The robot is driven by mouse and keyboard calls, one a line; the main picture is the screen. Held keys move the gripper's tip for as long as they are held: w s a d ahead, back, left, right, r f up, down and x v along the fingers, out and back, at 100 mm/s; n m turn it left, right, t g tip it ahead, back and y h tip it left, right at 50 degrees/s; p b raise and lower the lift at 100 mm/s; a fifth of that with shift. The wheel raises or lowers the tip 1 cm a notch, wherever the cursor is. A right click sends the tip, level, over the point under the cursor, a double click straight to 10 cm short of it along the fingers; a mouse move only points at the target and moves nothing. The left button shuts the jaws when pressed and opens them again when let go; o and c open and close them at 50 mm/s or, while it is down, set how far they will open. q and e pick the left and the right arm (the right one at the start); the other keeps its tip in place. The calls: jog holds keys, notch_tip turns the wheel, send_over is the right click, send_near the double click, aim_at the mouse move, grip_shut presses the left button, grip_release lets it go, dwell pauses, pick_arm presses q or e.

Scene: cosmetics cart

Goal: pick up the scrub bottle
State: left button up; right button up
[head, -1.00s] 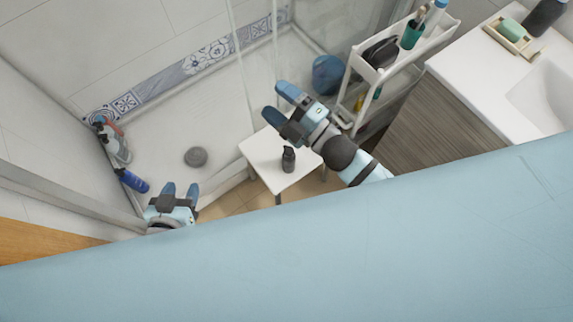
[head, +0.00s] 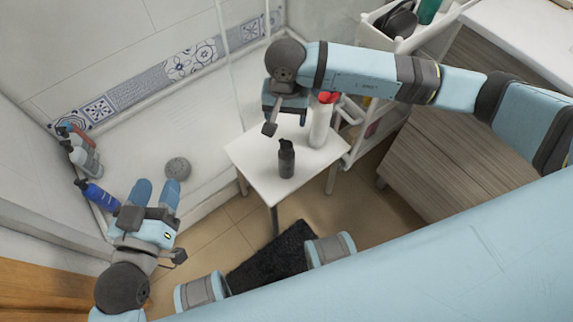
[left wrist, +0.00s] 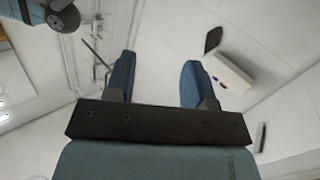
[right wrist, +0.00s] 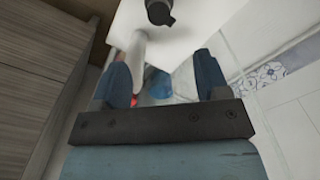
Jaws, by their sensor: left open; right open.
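I cannot tell which bottle is the scrub bottle. A small dark pump bottle (head: 286,160) stands upright on the white stool (head: 255,165). A taller white bottle with a red cap (head: 320,125) stands behind it, partly hidden by my right arm. In the right wrist view the dark bottle (right wrist: 160,12) is at the top edge, and the white bottle (right wrist: 137,55) is near the left finger. My right gripper (head: 280,115) is open and empty above the stool's far side; its fingers show in the right wrist view (right wrist: 165,75). My left gripper (head: 156,188) is open and empty, left of the stool.
Several bottles, one blue (head: 96,193), stand along the shower's left wall. A round grey drain (head: 177,169) is in the shower floor. A white cart (head: 402,45) and wooden cabinet (head: 440,135) stand to the right. A dark mat (head: 270,260) lies before the stool.

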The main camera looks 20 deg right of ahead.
aim_at(286, 145)
notch_tip(286, 145, down, 8)
jog(key=shift+s+r+b, duration=0.1)
jog(key=shift+r+b, duration=0.1)
jog(key=shift+b, duration=0.5)
notch_tip(286, 145, down, 5)
jog(key=shift+s+f+b, duration=0.1)
jog(key=shift+b, duration=0.85)
pick_arm(q)
jog(key=r, duration=0.1)
jog(key=d+r+t+h, duration=0.1)
jog(key=r, duration=0.1)
jog(key=d+r+t+h, duration=0.1)
jog(key=r, duration=0.1)
jog(key=shift+s, duration=0.15)
pick_arm(e)
jog(key=shift+c, duration=0.2)
grip_shut()
jog(key=shift+r, duration=0.25)
